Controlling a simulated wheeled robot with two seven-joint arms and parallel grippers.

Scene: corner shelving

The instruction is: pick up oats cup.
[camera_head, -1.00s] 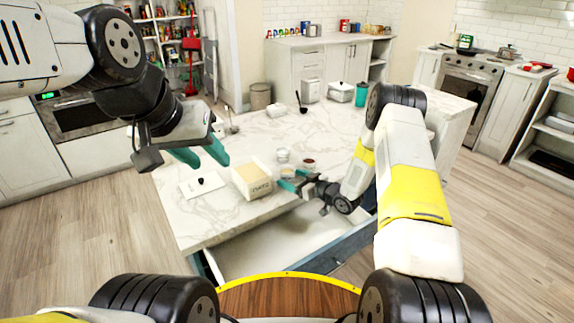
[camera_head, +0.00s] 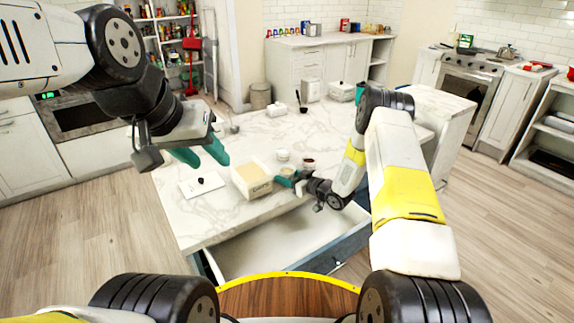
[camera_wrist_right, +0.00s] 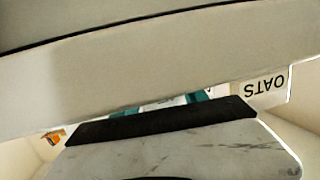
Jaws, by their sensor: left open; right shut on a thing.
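A small clear cup with tan contents, which looks like the oats cup (camera_head: 288,171), stands near the counter's front edge in the head view. My right gripper (camera_head: 284,181) is at this cup and shut on it; its fingers partly hide the cup. In the right wrist view, teal fingertips (camera_wrist_right: 203,96) show only in a narrow gap behind a large pale shape, and the cup cannot be made out. An upside-down OATS label (camera_wrist_right: 264,86) shows at the right there. My left gripper (camera_head: 200,158) is open and empty above the counter's left part.
A cream box with lettering (camera_head: 251,181) stands just left of my right gripper. Two more small cups, one white (camera_head: 283,155) and one dark-filled (camera_head: 308,163), stand close behind it. A white card (camera_head: 203,186) lies at left. An open drawer (camera_head: 275,240) juts out below.

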